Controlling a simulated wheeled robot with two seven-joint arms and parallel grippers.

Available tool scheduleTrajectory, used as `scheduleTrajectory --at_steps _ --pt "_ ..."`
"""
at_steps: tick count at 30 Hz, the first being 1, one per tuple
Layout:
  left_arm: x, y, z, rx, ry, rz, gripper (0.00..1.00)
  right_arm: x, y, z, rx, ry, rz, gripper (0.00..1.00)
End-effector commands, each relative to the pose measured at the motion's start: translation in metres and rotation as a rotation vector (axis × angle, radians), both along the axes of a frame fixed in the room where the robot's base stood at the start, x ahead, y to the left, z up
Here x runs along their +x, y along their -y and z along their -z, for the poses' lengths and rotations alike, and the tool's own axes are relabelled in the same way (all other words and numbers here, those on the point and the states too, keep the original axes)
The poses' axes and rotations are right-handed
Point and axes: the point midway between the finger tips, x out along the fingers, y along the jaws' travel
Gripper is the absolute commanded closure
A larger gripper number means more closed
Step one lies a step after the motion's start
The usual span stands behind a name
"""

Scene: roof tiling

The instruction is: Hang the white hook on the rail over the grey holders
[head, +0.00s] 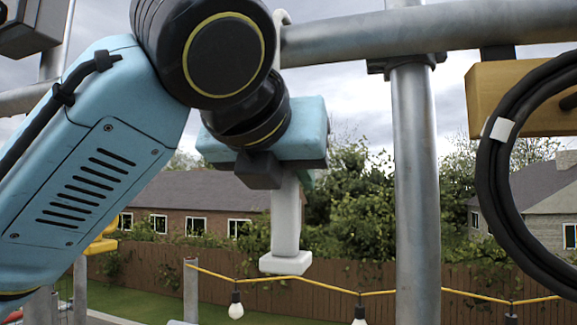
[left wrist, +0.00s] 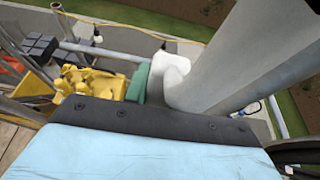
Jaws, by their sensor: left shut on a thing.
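In the head view my left gripper (head: 284,172) is shut on the white hook (head: 286,220). The hook hangs upright below the jaws, with a wide foot at its lower end. A white curved part at its top shows at the grey rail (head: 350,40), partly hidden by my left arm. I cannot tell whether it rests on the rail or is only close to it. In the left wrist view the white hook (left wrist: 172,66) touches or nearly touches a thick grey tube (left wrist: 265,55). I cannot clearly identify the grey holders. My right gripper is not in view.
A grey post (head: 416,190) stands right of the hook. A yellow block (head: 500,95) with a black cable coil (head: 490,150) hangs at the right. A grey box (head: 30,25) is at the upper left. A bulb string (head: 300,283) runs below.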

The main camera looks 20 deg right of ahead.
Motion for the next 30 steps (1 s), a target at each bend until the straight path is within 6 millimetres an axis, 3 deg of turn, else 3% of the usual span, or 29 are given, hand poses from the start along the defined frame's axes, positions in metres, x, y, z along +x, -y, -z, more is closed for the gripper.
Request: scheduleTrajectory --at_steps 12,13,18,30 --pt "0.0000 -0.0003 0.0033 -0.001 0.000 0.000 1.00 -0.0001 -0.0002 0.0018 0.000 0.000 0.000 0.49" --pt "0.0000 -0.0003 0.0033 -0.001 0.000 0.000 0.73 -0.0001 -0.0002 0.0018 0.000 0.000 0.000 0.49" --pt "0.0000 -0.0003 0.0033 -0.001 0.001 0.000 0.51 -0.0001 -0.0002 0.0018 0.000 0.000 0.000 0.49" --pt "-0.0058 -0.0043 0.0004 0.000 0.002 0.000 0.49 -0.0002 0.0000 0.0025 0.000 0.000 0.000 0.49"
